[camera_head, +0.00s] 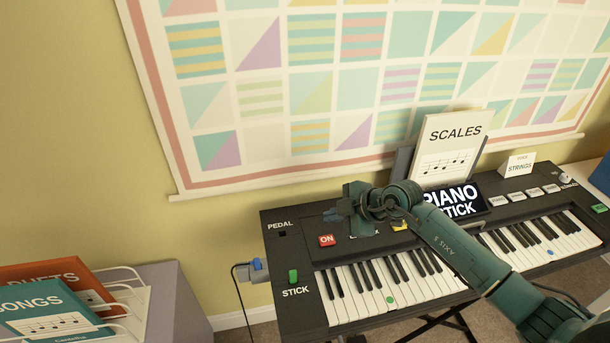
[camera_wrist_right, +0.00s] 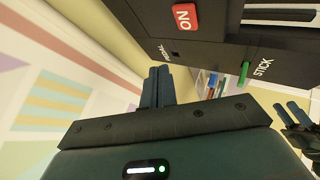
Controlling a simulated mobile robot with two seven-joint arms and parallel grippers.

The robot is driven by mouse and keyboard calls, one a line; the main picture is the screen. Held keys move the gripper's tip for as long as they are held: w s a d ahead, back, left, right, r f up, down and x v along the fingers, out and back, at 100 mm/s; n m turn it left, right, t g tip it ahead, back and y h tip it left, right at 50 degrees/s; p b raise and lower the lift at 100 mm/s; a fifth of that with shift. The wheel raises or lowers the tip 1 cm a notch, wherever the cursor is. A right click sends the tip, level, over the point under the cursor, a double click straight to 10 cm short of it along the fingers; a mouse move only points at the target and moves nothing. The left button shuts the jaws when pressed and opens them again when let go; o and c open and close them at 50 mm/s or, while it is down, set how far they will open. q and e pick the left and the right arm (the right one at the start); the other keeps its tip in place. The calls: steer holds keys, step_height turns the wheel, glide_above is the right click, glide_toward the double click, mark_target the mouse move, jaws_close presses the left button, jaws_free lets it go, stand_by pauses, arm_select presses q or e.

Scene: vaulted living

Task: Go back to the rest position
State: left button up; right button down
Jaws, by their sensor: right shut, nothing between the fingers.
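My right gripper (camera_head: 333,215) is above the left part of the black keyboard (camera_head: 300,250), its fingers pointing left. In the right wrist view its two fingers (camera_wrist_right: 158,86) are together, with nothing between them. The red ON button (camera_head: 327,240) is just below it and also shows in the right wrist view (camera_wrist_right: 185,17). A teal gripper, apparently my left one (camera_wrist_right: 296,114), shows small at the right edge of the right wrist view; its jaw opening is unclear. My left gripper is not in the head view.
A SCALES music sheet (camera_head: 449,150) and a PIANO STICK sign (camera_head: 459,204) stand behind my right arm. A green stick (camera_head: 293,276) is at the keyboard's left end. A rack of songbooks (camera_head: 60,309) stands lower left. A patterned hanging (camera_head: 265,150) covers the wall.

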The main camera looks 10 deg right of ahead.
steer(key=s+a+r+m+t+y, duration=0.4)
steer(key=s+a+t+y, duration=0.2)
steer(key=s+a, duration=0.3)
steer(key=s+d+f+m+g+h, duration=0.1)
steer(key=s+d+f+m+h, duration=0.2)
steer(key=s+f, duration=0.4)
steer(key=s+d+f+m+g+h, duration=0.1)
steer(key=s+d+f+m+h, duration=0.3)
steer(key=s+f+m+h, duration=0.2)
steer(key=s+f+m, duration=0.2)
steer(key=s, duration=0.1)
steer(key=shift+s+d, duration=0.15)
steer(key=shift+s, duration=0.05)
steer(key=shift+s+d+h, duration=0.1)
steer(key=shift+h, duration=0.2)
